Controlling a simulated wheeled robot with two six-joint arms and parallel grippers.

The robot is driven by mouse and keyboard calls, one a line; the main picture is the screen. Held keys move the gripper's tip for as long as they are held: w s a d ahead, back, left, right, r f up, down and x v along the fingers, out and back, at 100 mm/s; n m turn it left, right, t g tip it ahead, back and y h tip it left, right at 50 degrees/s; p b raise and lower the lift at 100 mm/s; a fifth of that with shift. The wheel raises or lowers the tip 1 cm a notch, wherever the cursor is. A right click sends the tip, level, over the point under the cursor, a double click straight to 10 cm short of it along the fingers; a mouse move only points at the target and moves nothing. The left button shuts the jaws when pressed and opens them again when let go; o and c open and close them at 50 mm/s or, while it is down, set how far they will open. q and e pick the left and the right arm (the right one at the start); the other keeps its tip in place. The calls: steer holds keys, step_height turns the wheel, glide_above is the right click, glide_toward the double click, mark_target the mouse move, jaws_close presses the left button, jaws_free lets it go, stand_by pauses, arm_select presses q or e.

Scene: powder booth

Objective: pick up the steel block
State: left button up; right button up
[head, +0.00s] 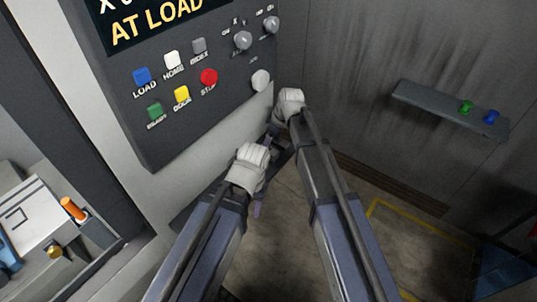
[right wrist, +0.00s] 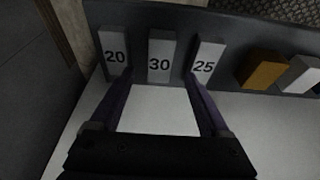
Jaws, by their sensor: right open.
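In the right wrist view, my right gripper (right wrist: 154,82) is open, its two purple fingers apart with nothing between them. Beyond the fingertips stand three pale blocks marked 20 (right wrist: 114,48), 30 (right wrist: 160,56) and 25 (right wrist: 206,58). Block 30 is centred ahead of the gap. To their right lie an orange-brown block (right wrist: 262,70) and a whitish block (right wrist: 300,74). I cannot tell which of these is the steel block. In the head view both wrists are close together, and the left gripper is mostly hidden behind its own wrist.
A control panel (head: 195,110) with coloured buttons is at upper left in the head view. A wall shelf (head: 430,100) holds a green and a blue peg. A yellow line marks the floor (head: 400,230). In the right wrist view, a pale surface (right wrist: 155,108) lies before the blocks.

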mark_target(269, 150)
steer(key=b+x, duration=0.3)
steer(key=x, duration=0.1)
steer(key=shift+d+f+b, duration=0.1)
steer(key=shift+f+b, duration=0.2)
steer(key=shift+r, duration=0.1)
jaws_close()
stand_by(0.3)
